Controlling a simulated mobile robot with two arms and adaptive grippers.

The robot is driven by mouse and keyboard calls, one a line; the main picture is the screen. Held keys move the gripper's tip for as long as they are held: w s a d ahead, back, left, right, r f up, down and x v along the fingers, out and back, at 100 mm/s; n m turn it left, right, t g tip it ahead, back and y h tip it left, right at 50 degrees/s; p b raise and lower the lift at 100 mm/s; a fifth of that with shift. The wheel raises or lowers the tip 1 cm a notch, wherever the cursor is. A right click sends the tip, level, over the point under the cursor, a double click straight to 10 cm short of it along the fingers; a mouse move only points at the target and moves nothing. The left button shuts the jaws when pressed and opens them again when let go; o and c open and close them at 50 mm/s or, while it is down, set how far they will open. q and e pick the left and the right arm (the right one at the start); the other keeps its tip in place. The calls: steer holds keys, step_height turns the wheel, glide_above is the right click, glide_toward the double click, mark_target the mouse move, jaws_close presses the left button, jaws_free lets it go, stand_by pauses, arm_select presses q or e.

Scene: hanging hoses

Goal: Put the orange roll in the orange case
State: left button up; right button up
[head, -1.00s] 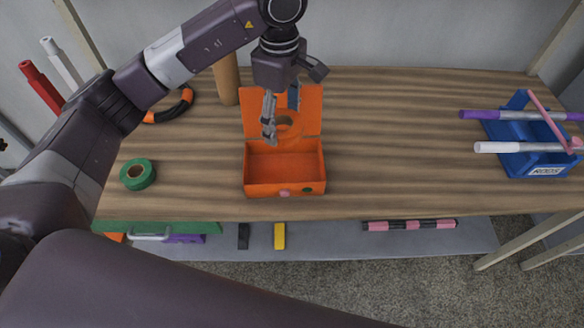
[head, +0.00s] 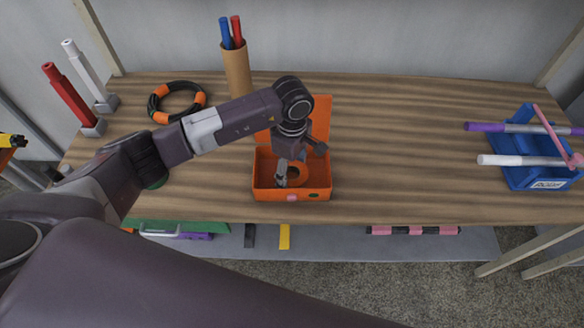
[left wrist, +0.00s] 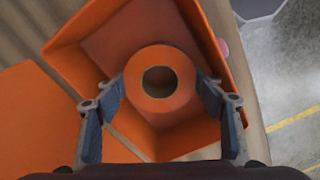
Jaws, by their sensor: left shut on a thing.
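The orange case (head: 265,192) stands open on the wooden table with its lid (head: 321,115) tilted back behind it. My left gripper (head: 292,178) is over the case's open box, its fingers reaching down into the opening. It is shut on the orange roll (left wrist: 160,84), a ring with a dark centre hole. In the left wrist view the fingers (left wrist: 161,95) flank the roll, with the case walls (left wrist: 215,45) around it. In the head view the fingers and wrist partly hide the roll; whether it touches the case floor I cannot tell. My right gripper is not in view.
A black and orange ring (head: 178,100) and a brown tube (head: 236,75) with blue and red rods stand behind my arm. A blue rack (head: 530,175) holds rods at the right. The table between case and rack is clear. A green roll is mostly hidden behind my arm.

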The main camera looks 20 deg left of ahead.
mark_target(292, 173)
arm_select(q)
steer(key=shift+f+b, duration=0.2)
steer(key=shift+b, duration=0.1)
steer(key=o, duration=1)
steer(key=shift+r, duration=0.1)
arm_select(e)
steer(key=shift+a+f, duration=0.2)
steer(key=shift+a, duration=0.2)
arm_select(q)
steer(key=shift+r, duration=0.15)
step_height(292, 173, up, 12)
steer(key=b, duration=0.3)
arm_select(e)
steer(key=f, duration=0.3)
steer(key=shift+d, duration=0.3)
arm_select(q)
steer(key=shift+s, duration=0.1)
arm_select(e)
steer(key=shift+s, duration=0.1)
